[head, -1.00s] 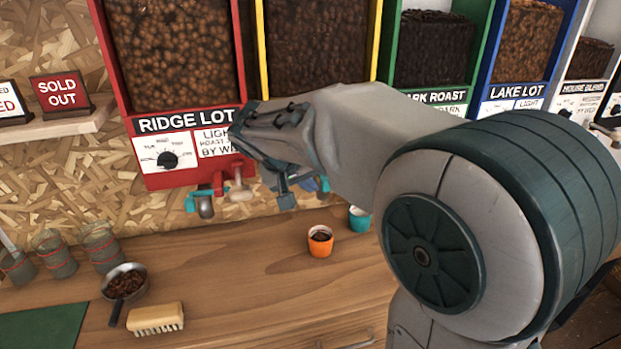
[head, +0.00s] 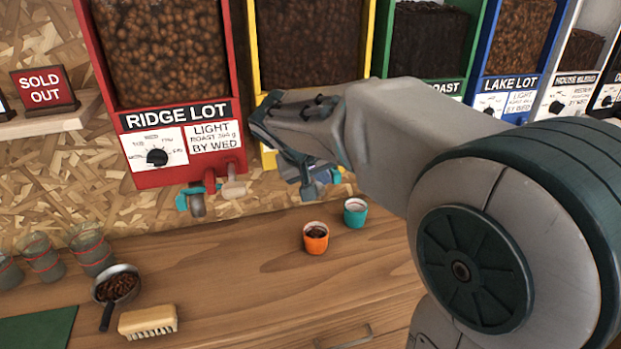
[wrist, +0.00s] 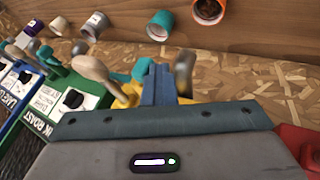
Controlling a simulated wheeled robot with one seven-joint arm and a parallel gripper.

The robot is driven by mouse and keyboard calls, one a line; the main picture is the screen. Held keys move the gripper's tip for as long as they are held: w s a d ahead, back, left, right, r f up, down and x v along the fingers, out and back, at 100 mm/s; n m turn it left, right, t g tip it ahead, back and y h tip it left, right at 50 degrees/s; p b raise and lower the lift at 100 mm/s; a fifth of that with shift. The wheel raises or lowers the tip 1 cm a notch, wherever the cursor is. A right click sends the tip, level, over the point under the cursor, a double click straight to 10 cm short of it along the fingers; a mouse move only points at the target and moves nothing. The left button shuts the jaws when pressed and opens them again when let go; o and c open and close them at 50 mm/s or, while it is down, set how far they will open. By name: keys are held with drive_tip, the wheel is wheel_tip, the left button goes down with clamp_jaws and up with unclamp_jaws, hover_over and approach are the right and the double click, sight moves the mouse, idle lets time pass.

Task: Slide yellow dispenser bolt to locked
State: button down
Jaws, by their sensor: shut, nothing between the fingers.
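The yellow dispenser (head: 257,60) stands between the red and green ones in the head view. My arm covers its lower front there. My gripper (head: 312,188) is shut and empty at its lower part, above the counter. In the wrist view, the blue fingers of my gripper (wrist: 158,78) lie together in front of the dispenser's yellow base (wrist: 126,97). A cream knob (wrist: 92,68), seemingly the bolt's handle, is just left of the fingers. A grey spout (wrist: 183,68) is to their right. I cannot tell whether the fingers touch the knob, nor the bolt's position.
The red dispenser (head: 162,178) is to the left, its teal lever, spout and cream knob sticking out. The green dispenser (head: 384,50) is to the right. An orange cup (head: 316,240) and a teal cup (head: 355,214) stand on the counter below. The counter's middle is bare.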

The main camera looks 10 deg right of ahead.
drive_tip(key=s+a+r+b, duration=0.2)
drive_tip(key=s+a+r, duration=0.2)
drive_tip(key=a+r, duration=0.4)
drive_tip(key=shift+s+a, duration=0.2)
drive_tip(key=shift+s, duration=0.05)
idle(0.4)
